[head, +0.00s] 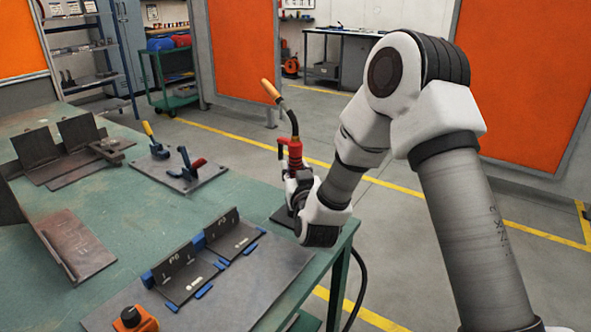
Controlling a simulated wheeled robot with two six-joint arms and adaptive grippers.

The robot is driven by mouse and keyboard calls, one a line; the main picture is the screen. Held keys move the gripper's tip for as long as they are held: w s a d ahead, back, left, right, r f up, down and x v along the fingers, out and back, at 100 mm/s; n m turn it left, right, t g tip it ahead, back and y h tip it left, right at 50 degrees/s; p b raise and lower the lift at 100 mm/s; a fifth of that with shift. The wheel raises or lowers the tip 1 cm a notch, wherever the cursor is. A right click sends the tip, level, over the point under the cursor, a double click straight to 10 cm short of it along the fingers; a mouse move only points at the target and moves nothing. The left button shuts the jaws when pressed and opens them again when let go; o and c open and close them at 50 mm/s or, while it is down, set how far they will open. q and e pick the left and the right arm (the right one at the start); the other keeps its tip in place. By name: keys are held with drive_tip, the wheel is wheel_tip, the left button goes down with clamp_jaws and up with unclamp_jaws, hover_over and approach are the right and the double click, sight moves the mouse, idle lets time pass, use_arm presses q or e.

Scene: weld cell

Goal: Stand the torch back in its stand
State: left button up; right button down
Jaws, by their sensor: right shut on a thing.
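The torch (293,150) has a red body, a black curved neck and a tan nozzle at the top, which points up and to the left. My right gripper (291,174) is shut on the lower part of the torch and holds it roughly upright near the right edge of the green table. A dark flat plate (281,216), which may be the base of the stand, shows at the table edge below my gripper. My gripper and wrist hide the rest of it, so I cannot tell whether the torch touches it. My left gripper is not in view.
The green table (120,190) carries a plate with toggle clamps (178,172), dark angle pieces (60,150), and a fixture plate (255,288) with blue stops. A black cable (361,285) hangs beside the table.

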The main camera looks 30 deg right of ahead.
drive_tip(key=c, duration=0.7)
unclamp_jaws()
drive_tip(key=shift+r, duration=0.1)
drive_tip(key=shift+c, duration=0.2)
